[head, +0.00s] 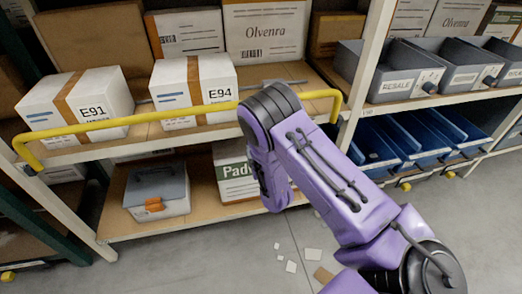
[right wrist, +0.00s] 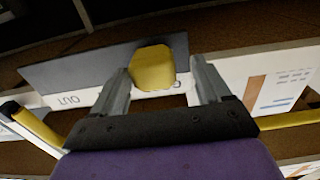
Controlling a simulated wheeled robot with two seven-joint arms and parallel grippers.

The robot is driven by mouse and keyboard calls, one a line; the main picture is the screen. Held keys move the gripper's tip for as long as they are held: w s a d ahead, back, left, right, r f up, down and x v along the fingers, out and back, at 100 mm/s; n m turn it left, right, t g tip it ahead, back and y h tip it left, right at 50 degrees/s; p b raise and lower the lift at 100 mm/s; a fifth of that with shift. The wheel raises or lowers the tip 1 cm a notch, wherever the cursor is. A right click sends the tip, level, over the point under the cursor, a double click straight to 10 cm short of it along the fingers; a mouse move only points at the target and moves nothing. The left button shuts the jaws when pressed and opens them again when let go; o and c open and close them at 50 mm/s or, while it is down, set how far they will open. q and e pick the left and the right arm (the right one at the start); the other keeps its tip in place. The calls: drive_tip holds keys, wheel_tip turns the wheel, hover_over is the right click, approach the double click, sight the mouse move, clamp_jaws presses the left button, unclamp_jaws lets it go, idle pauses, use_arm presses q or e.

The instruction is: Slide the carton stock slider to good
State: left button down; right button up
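The slider's yellow knob (right wrist: 153,68) shows in the right wrist view in front of a dark grey plate (right wrist: 80,72). A white strip (right wrist: 68,99) below the plate carries upside-down lettering: "OUT" at the left and part of a word, apparently starting with G, near the right finger. My right gripper (right wrist: 161,70) is open, with one finger on each side of the knob. A gap shows at the right finger; the left finger is closer, and contact is unclear. In the head view my purple right arm hides the gripper and knob. My left gripper is not in view.
A yellow rail (head: 125,123) runs along the shelf front. Cartons E91 (head: 75,103) and E94 (head: 193,88) stand behind it. Grey bins (head: 388,70) and blue bins (head: 405,140) fill the right rack. A lidded grey box (head: 155,190) is on the lower shelf.

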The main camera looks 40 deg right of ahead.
drive_tip(key=v, duration=1)
drive_tip(key=shift+s+b, duration=0.3)
drive_tip(key=shift+b, duration=0.1)
